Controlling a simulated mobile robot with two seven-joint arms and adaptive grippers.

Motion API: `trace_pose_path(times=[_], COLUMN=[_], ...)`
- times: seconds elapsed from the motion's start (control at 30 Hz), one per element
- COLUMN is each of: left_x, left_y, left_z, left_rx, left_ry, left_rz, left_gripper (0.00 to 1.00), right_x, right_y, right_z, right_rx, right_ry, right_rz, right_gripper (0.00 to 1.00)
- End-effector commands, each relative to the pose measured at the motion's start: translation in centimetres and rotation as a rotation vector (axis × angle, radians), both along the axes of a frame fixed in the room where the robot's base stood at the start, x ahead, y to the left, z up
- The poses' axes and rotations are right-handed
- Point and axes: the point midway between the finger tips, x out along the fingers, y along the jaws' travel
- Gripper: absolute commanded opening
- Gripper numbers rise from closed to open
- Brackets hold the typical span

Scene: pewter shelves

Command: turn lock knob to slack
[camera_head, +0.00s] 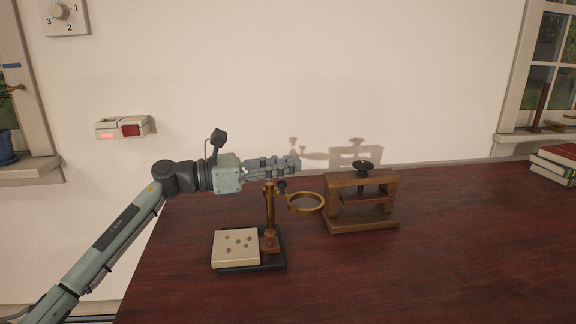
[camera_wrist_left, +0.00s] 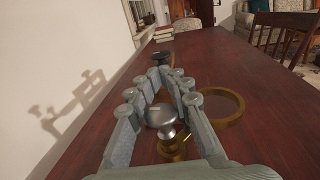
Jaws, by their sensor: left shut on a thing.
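A brass stand (camera_head: 269,215) holds a round ring (camera_head: 306,204) out to the right, above a dark base. The small lock knob (camera_head: 282,187) shows dark near the top of the post. In the left wrist view the lock knob (camera_wrist_left: 161,117) is a rounded silver cap with a pale mark, between my fingers. My left gripper (camera_head: 293,164) points right, level, at the top of the stand; its fingers (camera_wrist_left: 167,74) are shut on the lock knob. The exact contact is hard to see. The mark's setting cannot be read. My right gripper is not in view.
A cream block with coloured dots (camera_head: 236,246) lies on the stand's base. A wooden press (camera_head: 362,222) with a black knob (camera_head: 364,166) stands to the right of the ring. Books (camera_head: 556,163) lie at the far right. The table's front and right are clear; a wall runs behind.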

Motion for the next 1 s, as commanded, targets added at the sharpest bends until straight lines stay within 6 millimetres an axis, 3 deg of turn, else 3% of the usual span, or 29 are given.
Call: trace_pose_path(times=[0.4,0.77,0.8,0.93,1.0], left_x=[0.4,0.5,0.5,0.5,0.5], left_y=[0.2,0.2,0.2,0.2,0.2], left_z=[0.1,0.0,0.0,0.0,0.0], left_rx=[0.003,0.0,0.0,0.0,0.0], left_ry=[0.0,0.001,0.001,0.001,0.0], left_rz=[0.115,0.143,0.143,0.143,0.143], left_gripper=[0.0,0.0,0.22,0.38,0.39], right_x=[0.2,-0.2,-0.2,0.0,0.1], right_y=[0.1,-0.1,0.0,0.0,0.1], right_z=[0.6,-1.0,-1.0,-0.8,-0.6], right_rx=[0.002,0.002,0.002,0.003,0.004], right_ry=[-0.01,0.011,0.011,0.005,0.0], right_rz=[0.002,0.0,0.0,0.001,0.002], right_gripper=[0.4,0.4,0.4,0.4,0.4])
